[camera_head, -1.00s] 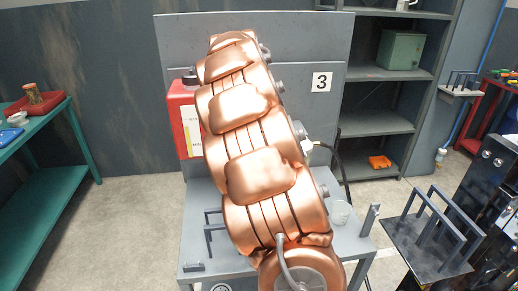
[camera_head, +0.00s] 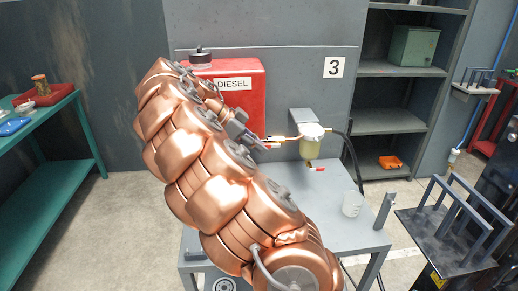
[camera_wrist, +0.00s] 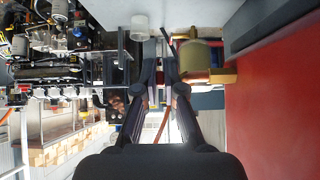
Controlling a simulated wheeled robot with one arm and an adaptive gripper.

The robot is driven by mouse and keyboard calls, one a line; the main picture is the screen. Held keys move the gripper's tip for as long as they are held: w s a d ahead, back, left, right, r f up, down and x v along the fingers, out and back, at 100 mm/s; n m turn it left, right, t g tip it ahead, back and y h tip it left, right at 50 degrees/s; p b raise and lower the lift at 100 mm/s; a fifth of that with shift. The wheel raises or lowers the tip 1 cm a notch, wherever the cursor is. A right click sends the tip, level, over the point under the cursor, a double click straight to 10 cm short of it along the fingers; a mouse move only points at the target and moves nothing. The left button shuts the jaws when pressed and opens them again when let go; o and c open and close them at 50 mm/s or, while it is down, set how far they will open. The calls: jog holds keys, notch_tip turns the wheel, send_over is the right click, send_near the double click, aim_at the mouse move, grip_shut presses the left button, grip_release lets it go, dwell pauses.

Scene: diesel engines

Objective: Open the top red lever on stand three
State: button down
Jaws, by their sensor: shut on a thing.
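Stand three's grey table (camera_head: 335,205) carries a red diesel tank (camera_head: 245,85) and a yellowish glass filter bowl (camera_head: 309,150) on a wall bracket. The top red lever (camera_head: 275,139) lies on the copper fuel line between the tank and the filter. A lower red lever (camera_head: 318,169) sits under the bowl. My gripper (camera_head: 262,145) is at the top lever, with its fingers close together. In the wrist view my gripper (camera_wrist: 160,47) is shut on the top lever, which its fingers mostly hide. The filter bowl (camera_wrist: 195,58) and brass fittings show just right of the fingers.
A clear beaker (camera_head: 352,204) stands on the table's right side. A black hose hangs right of the filter. A grey shelf with a green box (camera_head: 414,46) stands behind. A dark rack (camera_head: 445,225) is at the right, and a teal bench (camera_head: 45,145) at the left.

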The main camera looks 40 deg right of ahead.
jog(key=shift+f, duration=0.1)
dwell(0.3)
jog(key=c, duration=1.3)
grip_release()
jog(key=shift+r, duration=0.2)
notch_tip(320, 180, up, 5)
jog(key=p, duration=0.5)
jog(key=s+a+r+n+t+y, duration=0.1)
jog(key=s+a+n+t+y, duration=0.1)
jog(key=s+a+n, duration=0.7)
jog(key=s+a+f+n+y, duration=0.1)
jog(key=s+a+f+n, duration=0.3)
jog(key=s+a+n, duration=0.1)
jog(key=s+a+f+n+t+y, duration=0.1)
jog(key=s+a+f+n+y, duration=0.1)
jog(key=s+a+f+n, duration=0.2)
jog(key=s+a+f+n+y, duration=0.2)
jog(key=s+a+n, duration=0.5)
jog(key=a, duration=0.4)
jog(key=shift+s+a+f+t, duration=0.2)
jog(key=shift+s+f, duration=0.1)
jog(key=shift+f, duration=0.15)
jog(key=shift+s+a+f+t, duration=0.1)
jog(key=shift+s+f+t, duration=0.15)
jog(key=shift+f, duration=0.2)
